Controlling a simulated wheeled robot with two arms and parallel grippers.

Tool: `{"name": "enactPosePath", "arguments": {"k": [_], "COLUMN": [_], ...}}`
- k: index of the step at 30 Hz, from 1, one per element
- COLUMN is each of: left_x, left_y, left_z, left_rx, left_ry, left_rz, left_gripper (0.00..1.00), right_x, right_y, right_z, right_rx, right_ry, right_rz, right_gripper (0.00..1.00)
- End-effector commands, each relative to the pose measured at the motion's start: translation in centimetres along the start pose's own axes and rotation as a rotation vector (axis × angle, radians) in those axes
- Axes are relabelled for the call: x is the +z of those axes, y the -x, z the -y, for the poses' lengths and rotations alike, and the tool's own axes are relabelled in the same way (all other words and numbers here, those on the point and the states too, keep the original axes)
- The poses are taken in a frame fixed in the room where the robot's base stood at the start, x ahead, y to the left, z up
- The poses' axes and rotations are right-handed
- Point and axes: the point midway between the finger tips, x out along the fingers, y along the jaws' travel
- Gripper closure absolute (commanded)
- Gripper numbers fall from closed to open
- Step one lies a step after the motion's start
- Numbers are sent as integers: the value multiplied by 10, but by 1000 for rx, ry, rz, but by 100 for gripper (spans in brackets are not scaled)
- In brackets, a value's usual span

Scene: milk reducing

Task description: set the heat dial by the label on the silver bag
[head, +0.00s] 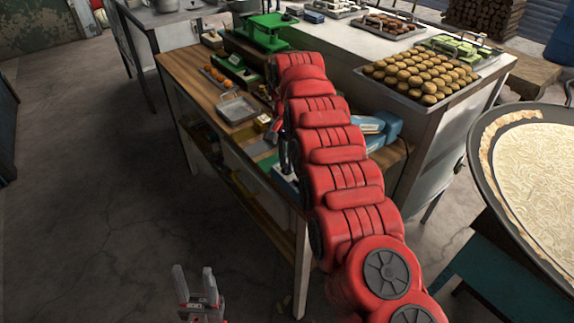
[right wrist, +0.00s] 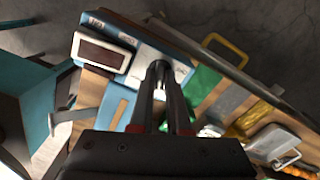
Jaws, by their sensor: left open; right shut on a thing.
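My right gripper (right wrist: 159,72) points down at a white panel on a blue device (right wrist: 120,100) in the right wrist view. Its fingers are close together on a small dial, mostly hidden between the tips. A dark display in a white frame (right wrist: 102,52) is left of the fingers. Right of the device lie a green piece (right wrist: 203,86), a silver bag (right wrist: 229,99) and a gold piece (right wrist: 250,118). I cannot read a label on the silver bag. In the head view my red right arm covers much of this area. My left gripper (head: 197,285) is open and empty above the floor.
The wooden table (head: 188,72) also holds a metal tray (head: 238,108), a green scale (head: 236,72) and a green press (head: 265,32). A counter behind carries a tray of brown rounds (head: 420,75). A large round pan (head: 480,150) stands at right. The floor at left is clear.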

Motion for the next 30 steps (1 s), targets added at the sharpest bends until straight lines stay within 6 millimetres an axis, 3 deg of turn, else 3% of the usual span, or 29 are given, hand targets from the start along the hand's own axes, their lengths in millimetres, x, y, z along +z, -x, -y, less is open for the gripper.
{"name": "enactPosePath", "arguments": {"k": [30], "left_x": [-2], "left_y": [-10], "left_z": [0], "left_rx": [0], "left_ry": [0], "left_rz": [0], "left_gripper": [50], "right_x": [0], "right_y": [1], "right_z": [0], "right_rx": [0], "right_ry": [-941], "right_rz": [1], "right_gripper": [100]}}
